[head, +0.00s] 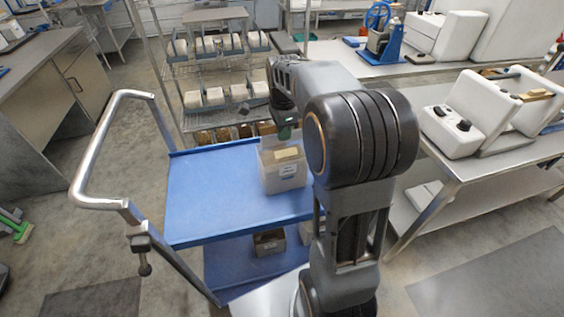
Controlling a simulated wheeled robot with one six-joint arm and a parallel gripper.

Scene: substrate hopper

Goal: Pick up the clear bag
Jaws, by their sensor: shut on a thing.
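The clear bag (282,178) looks like a pale, see-through, box-shaped pack with a label on its front and tan stuff at its top. It is upright at the blue cart's top shelf, near the right side. My gripper (285,138) points down at the top of the bag and is shut on it. My arm hides part of the fingers and the bag's right side. I cannot tell whether the bag's bottom touches the shelf.
The blue cart (205,205) has a bare top shelf left of the bag and a metal handle (88,165). Small containers (268,242) sit on its lower shelf. A wire rack (215,75) with several white bags stands behind. A steel table (500,150) with white machines is at right.

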